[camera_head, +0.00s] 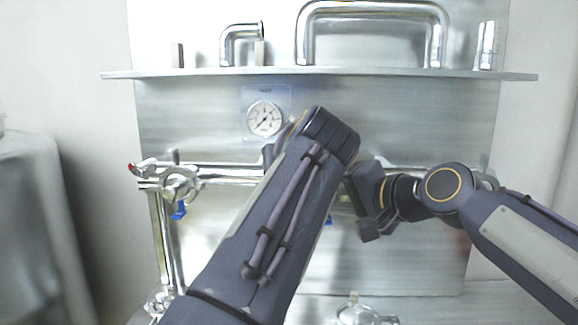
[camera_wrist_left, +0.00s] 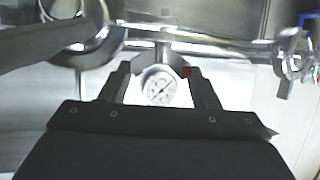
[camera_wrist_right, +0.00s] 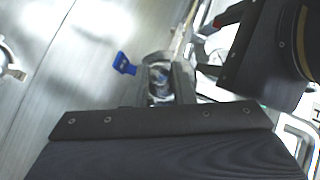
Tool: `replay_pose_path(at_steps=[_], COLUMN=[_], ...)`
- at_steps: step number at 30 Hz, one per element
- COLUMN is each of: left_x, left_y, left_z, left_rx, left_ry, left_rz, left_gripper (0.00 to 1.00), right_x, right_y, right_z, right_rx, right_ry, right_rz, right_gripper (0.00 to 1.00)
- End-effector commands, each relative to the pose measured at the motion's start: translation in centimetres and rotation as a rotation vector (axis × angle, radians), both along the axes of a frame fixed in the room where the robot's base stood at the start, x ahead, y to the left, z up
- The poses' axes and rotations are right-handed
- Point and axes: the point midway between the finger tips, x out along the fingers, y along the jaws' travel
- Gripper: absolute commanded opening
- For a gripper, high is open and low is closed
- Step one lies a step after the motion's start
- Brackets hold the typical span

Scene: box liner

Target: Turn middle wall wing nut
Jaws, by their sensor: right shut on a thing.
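The middle wall fitting is mostly hidden behind my left forearm in the head view; only a blue tab (camera_head: 329,220) shows below it. My right gripper (camera_wrist_right: 163,75) is shut on a shiny metal part (camera_wrist_right: 159,82), seemingly the middle wing nut, with the blue tab (camera_wrist_right: 123,63) beside it. In the head view, my right gripper (camera_head: 368,205) reaches in from the right, its fingertips hidden. My left gripper (camera_wrist_left: 160,72) is open, fingers apart around empty space in front of the pipe.
A horizontal wall pipe (camera_head: 230,170) carries a left clamp (camera_head: 179,185) with another blue tab (camera_head: 179,211). A round gauge (camera_head: 264,118) is above it. A shelf (camera_head: 200,73) with metal fittings crosses the top. My two arms are close together at the centre.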

Motion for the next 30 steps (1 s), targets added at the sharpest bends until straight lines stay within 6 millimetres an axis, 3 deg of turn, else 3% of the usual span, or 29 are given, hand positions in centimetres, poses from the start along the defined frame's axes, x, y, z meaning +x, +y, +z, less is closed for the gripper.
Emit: replay_pose_path(at_steps=[12, 22, 23, 24, 30], left_x=[-0.05, -0.07, -0.07, -0.07, -0.07], left_y=[0.54, 0.42, 0.42, 0.42, 0.40], left_z=[-0.06, -0.02, -0.02, -0.02, -0.01], left_rx=[-0.004, 0.001, 0.001, 0.001, 0.001], left_ry=[0.003, 0.000, 0.000, 0.000, 0.000], left_rz=[-0.238, -0.260, -0.260, -0.260, -0.260], left_gripper=[0.33, 0.33, 0.59, 0.64, 0.65], right_x=[0.04, 0.07, 0.07, 0.07, 0.07], right_y=[-0.07, -0.09, -0.08, -0.09, -0.08], right_z=[-0.12, -0.13, -0.13, -0.13, -0.13], right_rx=[-0.001, -0.001, -0.001, -0.001, -0.001], right_ry=[0.003, 0.002, 0.002, 0.002, 0.002], right_rz=[-0.001, -0.002, -0.002, -0.002, -0.002], right_gripper=[0.00, 0.00, 0.00, 0.00, 0.00])
